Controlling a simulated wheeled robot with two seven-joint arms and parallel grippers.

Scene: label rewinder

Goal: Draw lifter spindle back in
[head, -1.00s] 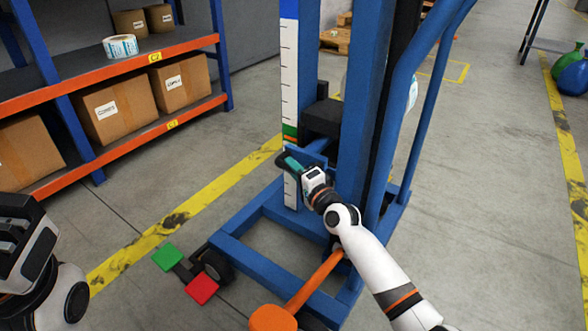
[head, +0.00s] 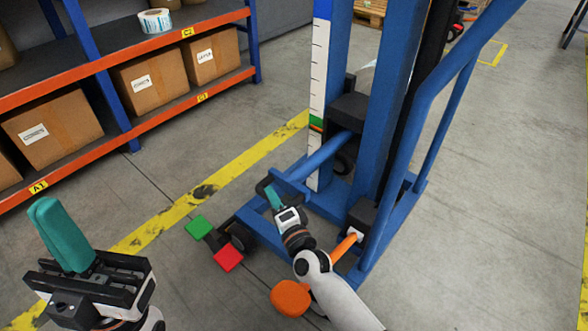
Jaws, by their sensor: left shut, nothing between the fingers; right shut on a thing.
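The blue lifter (head: 378,95) stands right of centre, with a dark carriage (head: 350,108) on its mast beside a white scale strip (head: 319,75). A round blue bar (head: 327,152), apparently the spindle, reaches from the carriage toward the lower left. A dark handle (head: 263,187) is at its near end. My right gripper (head: 273,198) is shut on the dark handle; its fingers hide part of it. My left gripper (head: 45,208) is at the lower left, shut and empty with teal fingers pointing up, well apart from the lifter.
Green (head: 198,227) and red (head: 228,257) pedals sit low at the lifter's left. An orange lever (head: 290,298) juts out at the front. A shelf rack (head: 120,140) with boxes and a label roll (head: 154,21) stands at the left. The floor at the right is clear.

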